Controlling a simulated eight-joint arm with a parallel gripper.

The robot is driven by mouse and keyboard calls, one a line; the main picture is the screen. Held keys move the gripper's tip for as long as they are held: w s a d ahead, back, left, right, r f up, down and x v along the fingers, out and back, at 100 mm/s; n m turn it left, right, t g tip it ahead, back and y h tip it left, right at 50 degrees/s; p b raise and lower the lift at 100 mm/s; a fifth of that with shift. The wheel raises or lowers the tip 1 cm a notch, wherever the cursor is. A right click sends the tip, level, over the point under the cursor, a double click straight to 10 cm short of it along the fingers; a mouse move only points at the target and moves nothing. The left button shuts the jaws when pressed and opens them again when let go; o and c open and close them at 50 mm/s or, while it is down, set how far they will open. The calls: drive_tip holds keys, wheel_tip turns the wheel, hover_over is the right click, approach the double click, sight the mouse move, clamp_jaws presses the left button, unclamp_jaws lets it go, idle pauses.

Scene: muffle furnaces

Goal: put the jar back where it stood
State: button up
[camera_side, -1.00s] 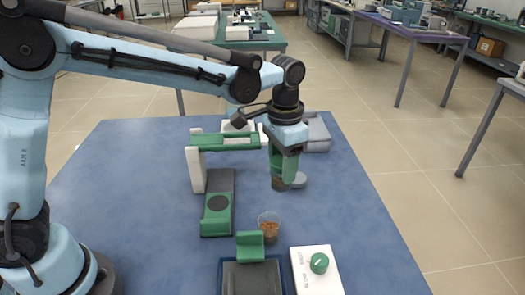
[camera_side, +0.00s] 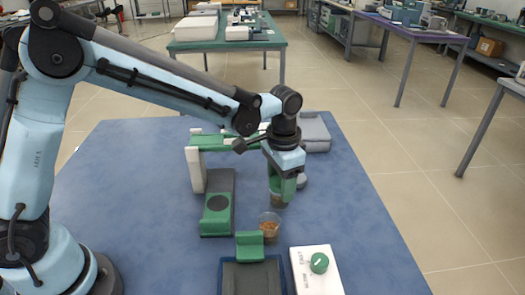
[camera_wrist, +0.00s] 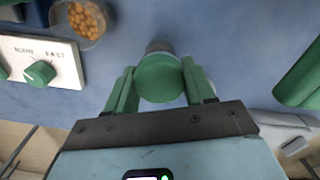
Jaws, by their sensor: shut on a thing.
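The jar has a green lid and a darker body; its lid shows in the wrist view (camera_wrist: 160,80), between the two green fingers. My gripper (camera_wrist: 158,84) is shut on the jar at its lid. In the side view my gripper (camera_side: 283,188) points down, and the jar's lower part (camera_side: 277,199) shows just under the fingertips, low over the blue mat (camera_side: 345,215). I cannot tell whether the jar's base touches the mat. Most of the jar is hidden by the fingers.
A clear cup of orange-brown pieces (camera_side: 269,227) stands close in front of the jar. A green-and-grey stand (camera_side: 218,205) is to the left. A white box with a green knob (camera_side: 316,272) and a dark tray (camera_side: 252,277) are in front. The mat's right side is clear.

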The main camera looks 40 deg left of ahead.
drive_tip(key=shift+f, duration=0.55)
drive_tip(key=o, duration=1.7)
drive_tip(key=shift+o, duration=0.2)
drive_tip(key=shift+r, duration=4)
drive_tip(key=shift+f, duration=3.9)
drive_tip(key=shift+r, duration=0.1)
